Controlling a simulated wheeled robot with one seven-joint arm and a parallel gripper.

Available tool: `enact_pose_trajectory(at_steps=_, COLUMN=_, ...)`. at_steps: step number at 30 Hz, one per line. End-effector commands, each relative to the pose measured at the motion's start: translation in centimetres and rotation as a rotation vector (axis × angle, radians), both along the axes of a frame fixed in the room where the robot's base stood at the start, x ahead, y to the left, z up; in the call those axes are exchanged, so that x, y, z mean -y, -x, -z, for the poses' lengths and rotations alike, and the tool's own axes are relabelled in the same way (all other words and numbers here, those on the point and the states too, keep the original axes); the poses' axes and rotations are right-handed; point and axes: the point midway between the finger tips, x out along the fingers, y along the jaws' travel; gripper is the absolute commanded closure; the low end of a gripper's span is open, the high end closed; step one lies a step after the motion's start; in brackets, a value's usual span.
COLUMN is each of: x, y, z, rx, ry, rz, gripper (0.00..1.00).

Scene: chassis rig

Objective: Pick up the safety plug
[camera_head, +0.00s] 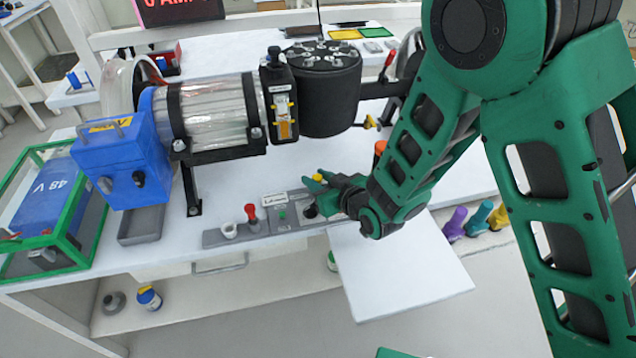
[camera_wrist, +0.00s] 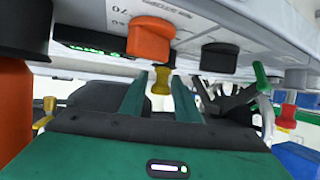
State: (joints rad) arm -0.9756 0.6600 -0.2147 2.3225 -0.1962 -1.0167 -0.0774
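No label in view marks the safety plug; the small yellow plug (camera_wrist: 160,80) fits best. In the wrist view it lies between the two green fingers of my gripper (camera_wrist: 160,84), with a narrow gap on each side. In the head view the yellow top (camera_head: 318,178) shows at my gripper (camera_head: 320,187), over the right part of the grey panel strip (camera_head: 222,238). The fingers are apart and do not visibly clamp it. The plug's lower end is hidden in the head view.
An orange knob (camera_wrist: 151,38) and a black block (camera_wrist: 219,57) are close to the fingers. A red knob (camera_head: 250,212) and green button (camera_head: 282,214) stand on the strip. The motor rig (camera_head: 212,110) is behind. A bare white board (camera_head: 400,275) is in front.

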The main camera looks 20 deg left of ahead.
Motion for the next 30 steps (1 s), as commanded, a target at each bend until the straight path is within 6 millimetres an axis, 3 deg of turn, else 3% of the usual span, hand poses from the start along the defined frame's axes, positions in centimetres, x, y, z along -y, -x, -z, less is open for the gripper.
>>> enact_pose_trajectory(at_steps=1, x=0.0, y=0.0, z=0.0, rx=0.0, ry=0.0, rz=0.0, gripper=0.84)
enact_pose_trajectory(at_steps=3, x=0.0, y=0.0, z=0.0, rx=0.0, ry=0.0, rz=0.001, gripper=1.0)
enact_pose_trajectory(at_steps=17, x=0.1, y=-0.1, z=-0.6, rx=0.001, ry=-0.002, rz=0.002, gripper=1.0)
enact_pose_trajectory(at_steps=28, x=0.1, y=-0.1, z=-4.5, rx=0.002, ry=-0.004, rz=0.003, gripper=1.0)
enact_pose_trajectory(at_steps=30, x=-0.8, y=1.1, z=-4.9, rx=0.001, ry=-0.002, rz=-0.004, gripper=1.0)
